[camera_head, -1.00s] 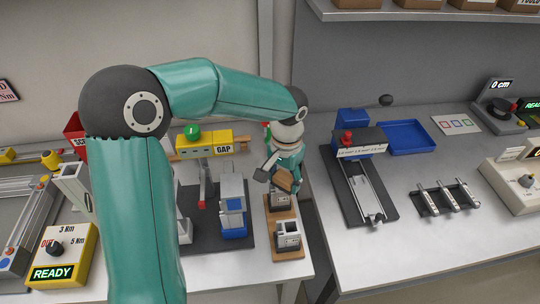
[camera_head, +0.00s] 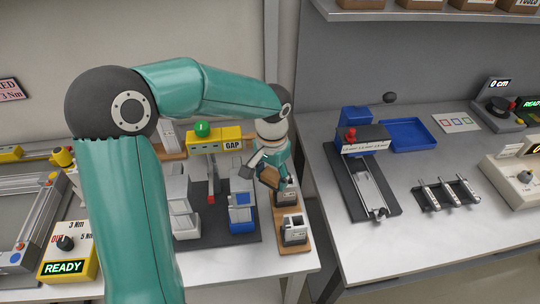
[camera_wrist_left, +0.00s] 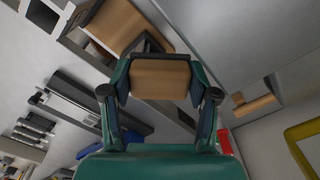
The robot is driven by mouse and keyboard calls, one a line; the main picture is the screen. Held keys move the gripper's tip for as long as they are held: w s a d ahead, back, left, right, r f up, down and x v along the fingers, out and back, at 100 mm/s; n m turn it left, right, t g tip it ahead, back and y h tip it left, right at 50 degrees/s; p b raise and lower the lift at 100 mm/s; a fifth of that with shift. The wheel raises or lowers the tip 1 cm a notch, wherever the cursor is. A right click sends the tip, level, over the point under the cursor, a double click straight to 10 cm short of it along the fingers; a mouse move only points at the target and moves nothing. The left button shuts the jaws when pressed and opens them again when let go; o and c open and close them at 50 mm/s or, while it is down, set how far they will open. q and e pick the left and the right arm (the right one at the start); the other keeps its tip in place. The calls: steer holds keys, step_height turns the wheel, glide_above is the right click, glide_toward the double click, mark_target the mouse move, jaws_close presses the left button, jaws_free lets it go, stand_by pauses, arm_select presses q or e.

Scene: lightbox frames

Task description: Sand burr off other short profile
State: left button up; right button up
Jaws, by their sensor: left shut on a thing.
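My left gripper (camera_head: 262,172) is shut on a brown sanding block (camera_head: 268,178). In the left wrist view, the block (camera_wrist_left: 160,78) sits between the two fingers of the gripper (camera_wrist_left: 160,90). A wooden holder (camera_head: 291,248) on the left table carries two short grey metal profiles standing upright. The nearer short profile (camera_head: 294,229) is in clear view. The farther short profile (camera_head: 287,195) is partly hidden by the gripper and block, which are above and just left of it. I cannot tell whether the block touches it. My right gripper is not in view.
Left of the holder stands a dark-based fixture (camera_head: 245,205) with grey and blue blocks, with a yellow GAP unit (camera_head: 232,146) behind. A gap separates the tables. The right table holds a dark cutting fixture (camera_head: 368,185), a blue tray (camera_head: 410,135) and a rack (camera_head: 445,193) of thin profiles.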

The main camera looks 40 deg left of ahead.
arm_select(q)
step_height(320, 180, up, 2)
steer(key=shift+w+r, duration=0.1)
steer(key=shift+w+d+r+p, duration=0.15)
steer(key=shift+r+p, duration=0.1)
steer(key=shift+p, duration=0.3)
step_height(320, 180, up, 3)
steer(key=shift+r+p, duration=0.1)
steer(key=shift+p, duration=1.05)
steer(key=shift+d+r+p, duration=0.1)
steer(key=shift+r+p, duration=0.55)
steer(key=shift+r, duration=0.2)
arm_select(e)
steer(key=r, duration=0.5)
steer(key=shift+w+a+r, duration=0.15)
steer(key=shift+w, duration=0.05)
